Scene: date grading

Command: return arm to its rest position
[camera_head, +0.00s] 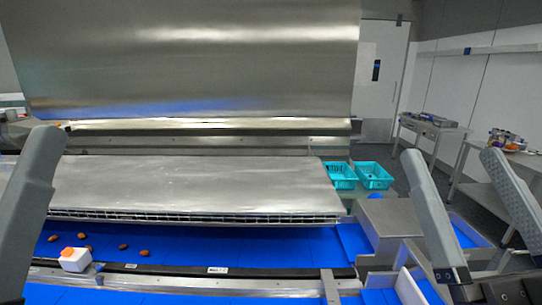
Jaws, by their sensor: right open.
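My right gripper (492,290) is low at the right edge of the view, dark and partly cut off by the frame. It is open, and I see nothing held in it. Two grey links of my right arm rise above it, over the right end of the machine. A grey link of my left arm stands at the left edge; my left gripper is not in view.
A steel cover (190,183) lies behind. Two teal baskets (374,176) stand behind at right, a steel table (433,127) beyond.

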